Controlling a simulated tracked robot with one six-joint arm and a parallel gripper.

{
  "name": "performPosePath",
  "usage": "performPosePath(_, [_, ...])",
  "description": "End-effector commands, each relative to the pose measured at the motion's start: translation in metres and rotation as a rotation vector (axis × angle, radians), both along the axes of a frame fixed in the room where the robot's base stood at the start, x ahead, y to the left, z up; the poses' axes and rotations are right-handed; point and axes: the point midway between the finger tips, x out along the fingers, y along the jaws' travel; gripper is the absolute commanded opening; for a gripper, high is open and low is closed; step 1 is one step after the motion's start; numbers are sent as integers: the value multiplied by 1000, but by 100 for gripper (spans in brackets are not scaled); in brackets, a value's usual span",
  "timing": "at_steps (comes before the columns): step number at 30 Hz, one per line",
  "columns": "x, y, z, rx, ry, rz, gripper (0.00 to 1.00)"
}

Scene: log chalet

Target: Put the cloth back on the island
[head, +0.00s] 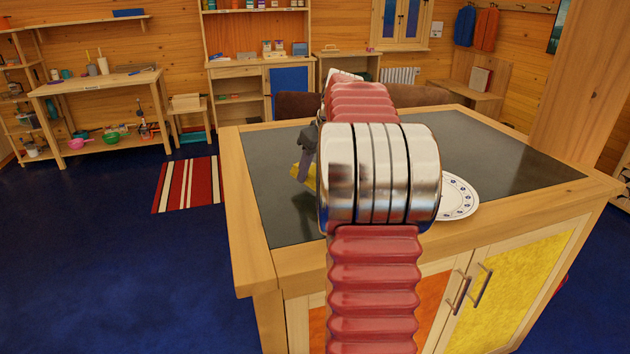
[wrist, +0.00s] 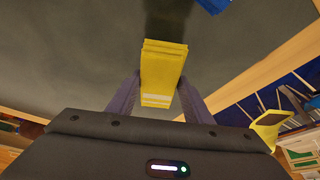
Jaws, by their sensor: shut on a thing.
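The yellow folded cloth (head: 305,177) shows at the left of my arm in the head view, over the left part of the island's dark top (head: 500,150). My gripper (head: 303,168) points down and is shut on it. In the wrist view the cloth (wrist: 162,72) sits between the two fingers of my gripper (wrist: 160,92), with the dark top behind it. I cannot tell whether the cloth touches the top. My arm hides part of the cloth and the middle of the island in the head view.
A white patterned plate (head: 459,197) lies on the island just right of my arm. The island has a raised-looking wooden border (head: 250,215). Chair backs (head: 298,106) stand behind it. The dark top is clear at the right and front left.

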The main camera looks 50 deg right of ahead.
Motion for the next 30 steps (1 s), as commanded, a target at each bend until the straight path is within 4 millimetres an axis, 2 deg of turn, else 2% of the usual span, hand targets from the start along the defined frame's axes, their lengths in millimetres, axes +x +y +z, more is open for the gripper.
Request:
performPosePath(8, [0,1,-4,1,1,1,25])
performPosePath(17, [0,1,-36,2,1,1,25])
performPosePath(28, [1,1,-39,0,0,2,25])
performPosePath(29, [1,1,-39,0,0,2,46])
performPosePath(30, [1,1,-39,0,0,2,49])
